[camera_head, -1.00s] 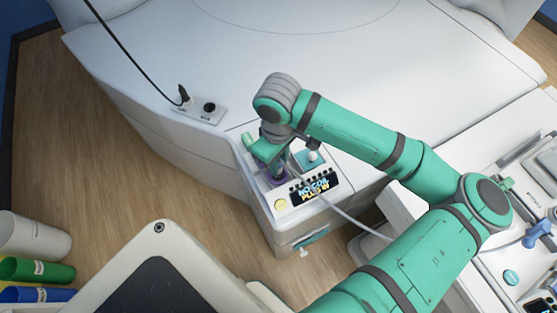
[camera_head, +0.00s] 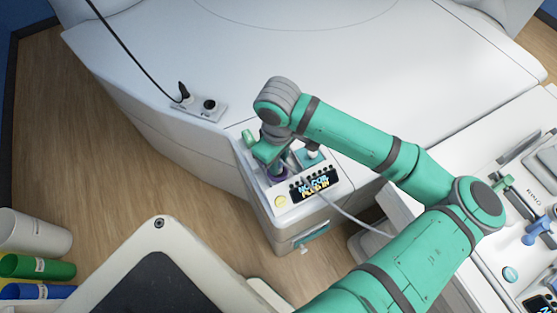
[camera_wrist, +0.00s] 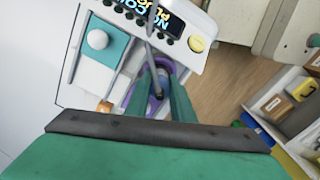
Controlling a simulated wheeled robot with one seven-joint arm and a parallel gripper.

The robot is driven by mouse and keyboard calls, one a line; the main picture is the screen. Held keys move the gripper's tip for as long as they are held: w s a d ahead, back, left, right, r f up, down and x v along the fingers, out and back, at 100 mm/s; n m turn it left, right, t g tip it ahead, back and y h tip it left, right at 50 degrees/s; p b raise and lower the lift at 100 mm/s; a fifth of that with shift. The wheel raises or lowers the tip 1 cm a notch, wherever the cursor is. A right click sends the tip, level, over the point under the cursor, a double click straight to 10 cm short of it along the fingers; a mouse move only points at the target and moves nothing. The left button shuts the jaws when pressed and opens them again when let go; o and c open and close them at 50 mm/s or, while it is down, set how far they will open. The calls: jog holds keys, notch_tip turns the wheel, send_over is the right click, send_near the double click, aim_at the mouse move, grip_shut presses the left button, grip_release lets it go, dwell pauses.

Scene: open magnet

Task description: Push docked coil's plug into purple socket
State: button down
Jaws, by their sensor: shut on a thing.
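My gripper (camera_head: 277,168) is over the small control panel at the corner of the white magnet table. In the wrist view my gripper (camera_wrist: 160,98) has its teal fingers closed around a dark, slim plug (camera_wrist: 158,85). A grey cable (camera_head: 345,215) runs from the gripper area toward the lower right. The purple socket (camera_wrist: 168,65) lies directly beneath the fingertips, partly hidden by them. Its purple rim (camera_head: 277,180) also shows in the head view below the gripper. I cannot tell how deep the plug sits. The panel display (camera_head: 314,186) shows text that seems to read "NO COIL PLUG IN".
A yellow button (camera_head: 280,200) and a teal plate with a white knob (camera_head: 313,153) flank the gripper on the panel. A black-cabled connector (camera_head: 183,93) stands on a socket plate farther left. A cart with blue and green handles (camera_head: 540,232) stands right.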

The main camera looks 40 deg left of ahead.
jog(key=shift+f, duration=0.5)
dwell(0.3)
jog(key=c, duration=1.5)
grip_release()
jog(key=shift+o, duration=0.2)
notch_tip(320, 180, up, 11)
jog(key=shift+f, duration=0.15)
